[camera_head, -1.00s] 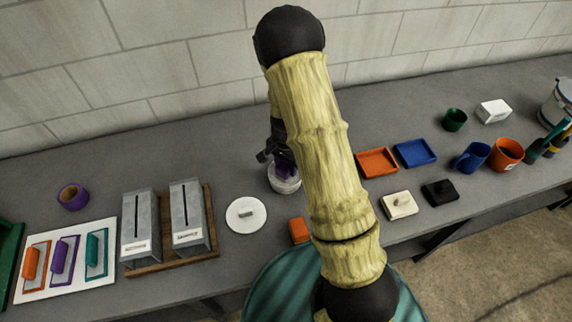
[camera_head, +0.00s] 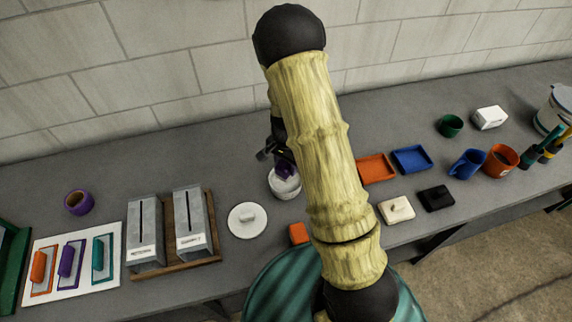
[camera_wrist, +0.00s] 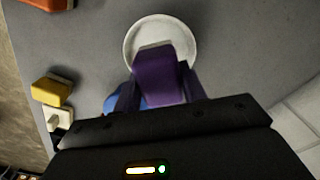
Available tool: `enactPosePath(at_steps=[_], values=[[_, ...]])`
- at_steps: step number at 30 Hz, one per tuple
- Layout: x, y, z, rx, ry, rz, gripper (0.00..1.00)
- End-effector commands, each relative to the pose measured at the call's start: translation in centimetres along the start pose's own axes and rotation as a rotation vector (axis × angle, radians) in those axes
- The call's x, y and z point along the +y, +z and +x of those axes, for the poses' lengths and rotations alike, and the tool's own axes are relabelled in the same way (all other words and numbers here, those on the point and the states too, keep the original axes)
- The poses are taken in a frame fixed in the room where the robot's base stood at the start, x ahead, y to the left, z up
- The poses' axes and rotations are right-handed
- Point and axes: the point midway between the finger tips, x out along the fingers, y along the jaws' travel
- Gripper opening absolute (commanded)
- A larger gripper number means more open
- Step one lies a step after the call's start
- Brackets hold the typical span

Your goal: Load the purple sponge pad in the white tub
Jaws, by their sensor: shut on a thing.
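My gripper (camera_wrist: 160,88) is shut on the purple sponge pad (camera_wrist: 160,78), which sticks out between its fingers. The white tub (camera_wrist: 132,42) lies just beyond the pad in the wrist view, its round rim showing. In the head view the tub (camera_head: 284,188) stands on the bench, with the purple pad (camera_head: 285,172) at its mouth, under my gripper. I cannot tell whether the pad is below the rim or touches the bottom. My arm hides part of the gripper in the head view.
A white round lid (camera_head: 247,220) lies left of the tub, and an orange block (camera_head: 298,232) in front of it. Metal slotted boxes (camera_head: 190,222) stand further left. Orange (camera_head: 376,168) and blue (camera_head: 411,158) trays lie right of my arm. The wall is behind.

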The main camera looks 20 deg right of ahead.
Motion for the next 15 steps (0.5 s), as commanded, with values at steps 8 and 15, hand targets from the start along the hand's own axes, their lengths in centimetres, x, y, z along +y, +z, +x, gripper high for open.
enactPosePath(at_steps=[8,15], values=[[0.0,0.0,-2.1,0.001,-0.001,0.000,0.23],[0.0,0.0,-3.1,0.000,0.000,0.000,0.23]])
